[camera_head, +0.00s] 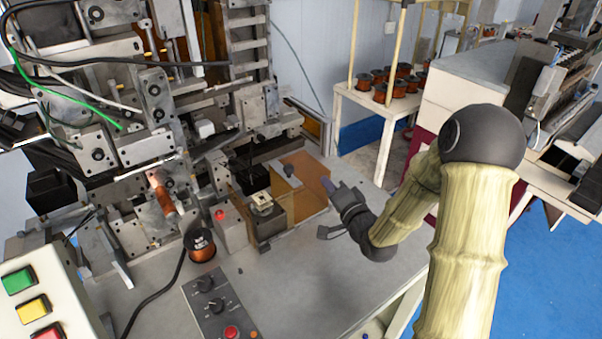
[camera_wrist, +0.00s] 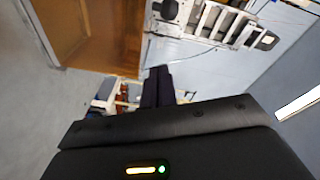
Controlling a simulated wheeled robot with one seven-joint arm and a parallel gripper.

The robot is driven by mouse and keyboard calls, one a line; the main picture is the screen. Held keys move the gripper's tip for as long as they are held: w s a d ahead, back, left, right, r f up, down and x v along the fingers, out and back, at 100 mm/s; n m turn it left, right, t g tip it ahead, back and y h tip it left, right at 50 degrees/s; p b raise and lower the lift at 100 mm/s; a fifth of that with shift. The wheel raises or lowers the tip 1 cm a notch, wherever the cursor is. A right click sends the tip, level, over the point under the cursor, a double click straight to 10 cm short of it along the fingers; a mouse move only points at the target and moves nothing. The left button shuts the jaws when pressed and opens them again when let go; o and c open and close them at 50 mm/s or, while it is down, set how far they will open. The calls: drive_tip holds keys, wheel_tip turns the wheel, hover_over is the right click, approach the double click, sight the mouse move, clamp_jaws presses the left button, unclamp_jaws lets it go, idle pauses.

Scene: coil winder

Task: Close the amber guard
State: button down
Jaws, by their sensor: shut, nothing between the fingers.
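The amber guard (camera_head: 308,172) is a see-through orange-brown panel on the right side of the winding machine, beside a small metal fixture (camera_head: 262,204). How far the guard stands open is hard to tell. My gripper (camera_head: 327,183) is shut and empty, with its fingertips close to the right edge of the guard; I cannot tell whether they touch it. In the wrist view the shut fingers (camera_wrist: 157,86) point up the picture, and amber-brown panels (camera_wrist: 112,45) fill the upper left, left of the fingertips.
A copper wire spool (camera_head: 201,245) and a knob panel (camera_head: 217,304) stand on the grey bench near the front. A box with green, yellow and red buttons (camera_head: 35,305) is at lower left. The bench right of the guard is mostly clear. A spool rack (camera_head: 375,103) stands behind.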

drive_tip(key=shift+r+m+t+y, duration=0.5)
drive_tip(key=shift+m+t, duration=0.1)
drive_tip(key=shift+t, duration=0.1)
drive_tip(key=r+p, duration=0.1)
drive_tip(key=p, duration=0.3)
hover_over(300, 179)
drive_tip(key=w+d, duration=0.2)
drive_tip(key=d, duration=0.1)
drive_tip(key=shift+w+d+r, duration=0.1)
drive_tip(key=shift+w, duration=0.1)
drive_tip(key=shift+w+a, duration=0.15)
drive_tip(key=shift+a, duration=0.15)
drive_tip(key=shift+s+a+f+p, duration=0.4)
drive_tip(key=shift+s+a+p, duration=0.1)
drive_tip(key=shift+s+a, duration=0.1)
drive_tip(key=shift+s+a+f+p, duration=0.4)
drive_tip(key=shift+s+a+p, duration=0.05)
drive_tip(key=shift+s+a, duration=0.15)
drive_tip(key=shift+s, duration=0.1)
